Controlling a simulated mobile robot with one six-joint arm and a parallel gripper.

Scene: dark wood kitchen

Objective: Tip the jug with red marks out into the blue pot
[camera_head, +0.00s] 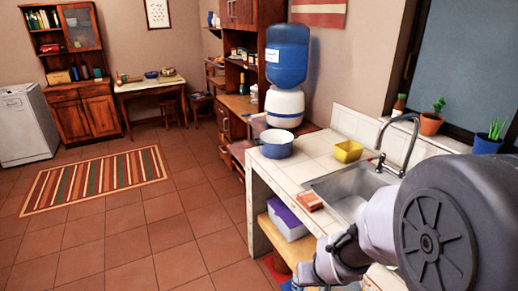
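I see no jug with red marks in this view. My arm comes in from the right edge and reaches down and left in front of the counter. Its wrist ends at the bottom edge, and my gripper's fingers are out of the picture, so what they hold does not show.
The counter (310,164) also holds a yellow container (348,151), a sink (350,190) with a curved tap and an orange-red block (308,201). A water dispenser (286,70) stands behind the pot. The tiled floor at left is open around a striped rug (98,180).

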